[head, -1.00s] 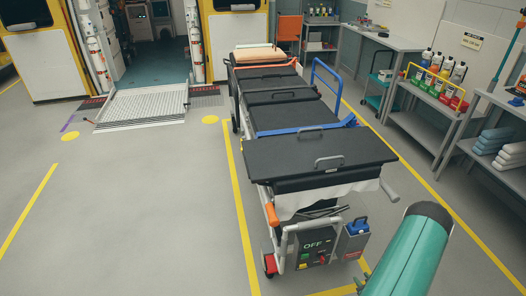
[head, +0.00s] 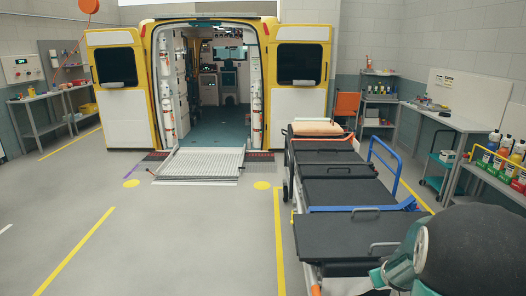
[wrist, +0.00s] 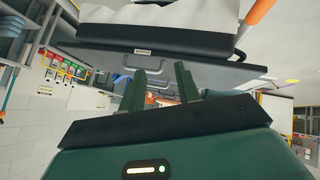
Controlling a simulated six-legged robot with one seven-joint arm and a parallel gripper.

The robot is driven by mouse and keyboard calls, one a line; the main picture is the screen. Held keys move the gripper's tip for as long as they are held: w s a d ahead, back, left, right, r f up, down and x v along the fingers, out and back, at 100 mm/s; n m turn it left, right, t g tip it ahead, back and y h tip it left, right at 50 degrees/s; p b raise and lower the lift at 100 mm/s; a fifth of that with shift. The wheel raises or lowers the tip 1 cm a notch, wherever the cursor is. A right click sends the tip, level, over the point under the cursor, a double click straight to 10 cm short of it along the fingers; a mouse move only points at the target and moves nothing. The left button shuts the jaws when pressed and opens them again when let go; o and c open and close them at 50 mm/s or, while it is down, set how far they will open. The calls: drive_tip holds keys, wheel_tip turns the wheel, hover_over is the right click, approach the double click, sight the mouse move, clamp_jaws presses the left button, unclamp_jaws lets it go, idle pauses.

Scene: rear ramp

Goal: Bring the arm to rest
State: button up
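My gripper (wrist: 160,88) shows in the wrist view with its two dark green fingers spread apart and nothing between them. That view is turned over, with the wall shelves and floor at odd angles. My arm shows at the lower right in the head view, its dark rounded link covering part of the stretcher's near right corner. The stretcher (head: 340,191) has black pads, a blue strap and a blue side rail. Its underside and near end show above the fingers in the wrist view. I cannot tell how far the fingers are from it.
A yellow ambulance (head: 150,80) stands at the back with its rear doors open and a metal ramp (head: 200,163) down. Workbenches (head: 440,120) line the right wall, with bottles (head: 497,148) nearby. The grey floor (head: 190,235) on the left is clear.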

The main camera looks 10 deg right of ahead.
drive_tip(key=s+a+r+y, duration=0.1)
drive_tip(key=s+a+r, duration=0.2)
drive_tip(key=a+r, duration=0.55)
drive_tip(key=s+a+r+y, duration=0.1)
drive_tip(key=s+a+r, duration=0.3)
drive_tip(key=a, duration=0.7)
drive_tip(key=s+a+r+g+y, duration=0.1)
drive_tip(key=s+a+r+y, duration=0.2)
drive_tip(key=s+a, duration=0.9)
wheel_tip(320, 180, up, 2)
drive_tip(key=shift+a+r+n+g, duration=0.15)
drive_tip(key=shift+a+n+g, duration=0.2)
drive_tip(key=shift+a, duration=0.3)
